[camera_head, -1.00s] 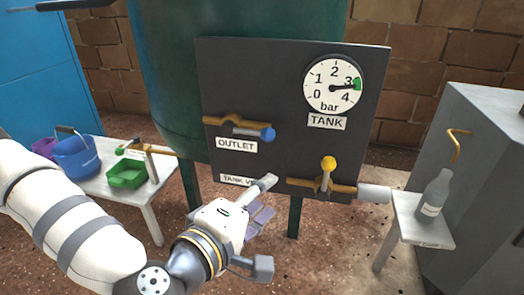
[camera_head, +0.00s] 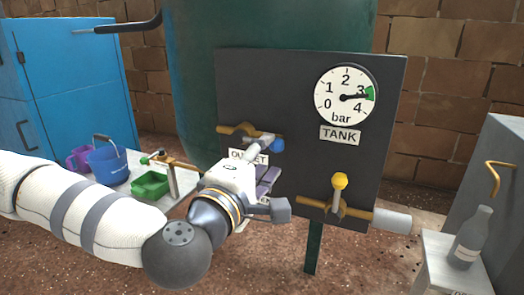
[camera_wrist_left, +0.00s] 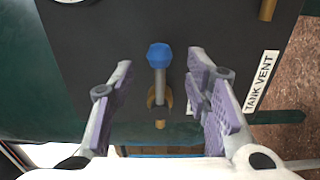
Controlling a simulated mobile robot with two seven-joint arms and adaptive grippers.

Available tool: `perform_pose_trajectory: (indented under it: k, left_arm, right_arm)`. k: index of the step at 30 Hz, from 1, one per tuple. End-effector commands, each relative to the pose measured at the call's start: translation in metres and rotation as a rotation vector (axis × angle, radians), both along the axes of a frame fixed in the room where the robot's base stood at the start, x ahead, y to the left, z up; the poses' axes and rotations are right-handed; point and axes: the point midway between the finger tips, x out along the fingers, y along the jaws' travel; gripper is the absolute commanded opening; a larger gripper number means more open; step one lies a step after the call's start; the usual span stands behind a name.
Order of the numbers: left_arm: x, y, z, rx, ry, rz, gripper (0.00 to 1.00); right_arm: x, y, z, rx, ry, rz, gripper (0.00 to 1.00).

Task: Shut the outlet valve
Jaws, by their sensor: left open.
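The outlet valve is a brass fitting (camera_head: 235,130) on the dark panel, with a blue-tipped handle (camera_head: 277,145) pointing right, in line with its pipe. The OUTLET label (camera_head: 240,156) below is partly covered by my left gripper (camera_head: 272,175). That gripper is open and empty, just in front of and below the blue tip. In the left wrist view the blue tip (camera_wrist_left: 160,55) shows between the spread purple-padded fingers (camera_wrist_left: 165,85), clear of both. My right gripper is not in view.
A yellow-handled valve (camera_head: 340,182) sits lower right on the panel, its handle upright. The TANK gauge (camera_head: 345,96) reads a little above 3. A bottle (camera_head: 470,240) stands on a small stand at right. A blue bucket (camera_head: 108,163) and green tray (camera_head: 150,184) are at left.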

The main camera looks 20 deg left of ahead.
Motion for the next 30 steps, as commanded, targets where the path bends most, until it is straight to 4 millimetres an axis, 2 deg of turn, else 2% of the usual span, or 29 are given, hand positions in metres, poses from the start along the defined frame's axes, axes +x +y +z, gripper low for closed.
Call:
perform_pose_trajectory:
  k: [13, 30]
  left_arm:
    - [0.008, 0.000, 0.001, 0.000, 0.000, 0.000, 0.43]
    - [0.043, -0.002, 0.000, 0.000, 0.001, 0.000, 0.43]
  right_arm:
    - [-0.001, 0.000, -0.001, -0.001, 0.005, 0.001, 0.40]
    - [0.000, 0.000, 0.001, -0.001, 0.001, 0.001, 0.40]
